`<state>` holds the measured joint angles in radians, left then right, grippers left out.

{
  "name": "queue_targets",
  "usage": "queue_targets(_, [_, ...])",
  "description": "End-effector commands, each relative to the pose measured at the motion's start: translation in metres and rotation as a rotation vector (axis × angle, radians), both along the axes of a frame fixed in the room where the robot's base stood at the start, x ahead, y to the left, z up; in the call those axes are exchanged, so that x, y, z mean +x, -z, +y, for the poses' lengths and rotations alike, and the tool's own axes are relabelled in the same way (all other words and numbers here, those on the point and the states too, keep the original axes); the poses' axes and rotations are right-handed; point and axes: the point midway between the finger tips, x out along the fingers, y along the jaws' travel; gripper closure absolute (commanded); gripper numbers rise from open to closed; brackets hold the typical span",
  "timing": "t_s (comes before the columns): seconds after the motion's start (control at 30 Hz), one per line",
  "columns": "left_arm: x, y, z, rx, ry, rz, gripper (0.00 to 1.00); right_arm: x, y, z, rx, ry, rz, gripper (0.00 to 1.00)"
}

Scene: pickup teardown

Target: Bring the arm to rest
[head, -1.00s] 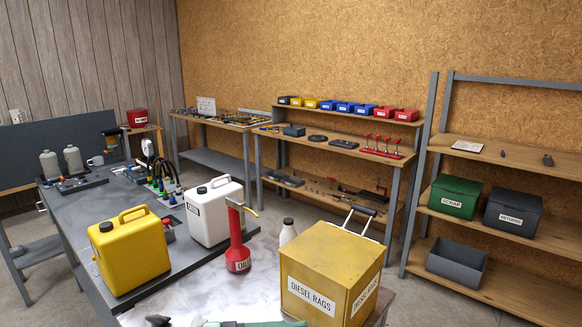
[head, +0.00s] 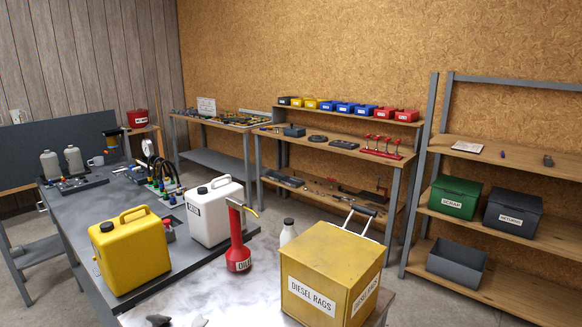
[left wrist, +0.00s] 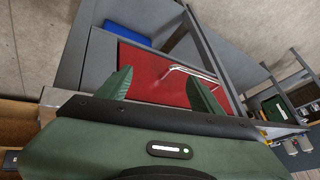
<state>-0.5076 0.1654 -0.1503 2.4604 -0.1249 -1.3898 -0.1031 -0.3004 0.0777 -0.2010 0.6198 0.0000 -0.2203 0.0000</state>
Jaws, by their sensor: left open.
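My left gripper (left wrist: 160,90) shows in the left wrist view, with its two green fingers spread apart and no object held between them. Beyond the fingers is a red surface (left wrist: 150,78) with a bent metal bar like a handle (left wrist: 190,72); I cannot tell whether any finger touches it. In the head view neither gripper shows. My right gripper is in no view.
A yellow canister (head: 130,255), a white canister (head: 212,215), a red oil can (head: 237,250) and a yellow diesel rags bin (head: 325,265) stand on the near benches. A blue thing (left wrist: 128,33) lies beyond the red surface. Shelving (head: 500,220) stands at the right.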

Motion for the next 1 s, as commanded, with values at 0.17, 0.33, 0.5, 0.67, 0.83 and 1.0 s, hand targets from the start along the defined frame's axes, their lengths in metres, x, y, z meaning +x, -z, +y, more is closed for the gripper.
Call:
queue_targets(0.17, [-0.057,0.025,-0.014,-0.131,-0.102,0.212,0.34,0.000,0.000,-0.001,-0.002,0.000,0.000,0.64])
queue_targets(0.33, [-0.062,0.068,-0.020,-0.155,-0.125,0.282,0.34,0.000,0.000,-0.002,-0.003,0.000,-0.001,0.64])
queue_targets(0.5, [-0.055,0.124,-0.021,-0.151,-0.122,0.303,0.34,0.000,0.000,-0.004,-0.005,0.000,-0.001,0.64])
queue_targets(0.67, [-0.058,0.192,-0.022,-0.145,-0.118,0.331,0.34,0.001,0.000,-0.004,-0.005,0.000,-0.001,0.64])
queue_targets(0.83, [-0.083,0.287,-0.019,-0.137,-0.115,0.373,0.34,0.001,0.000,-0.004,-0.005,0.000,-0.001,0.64])
queue_targets(1.0, [-0.137,0.373,-0.011,-0.128,-0.108,0.417,0.34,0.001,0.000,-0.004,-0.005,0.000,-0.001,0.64])
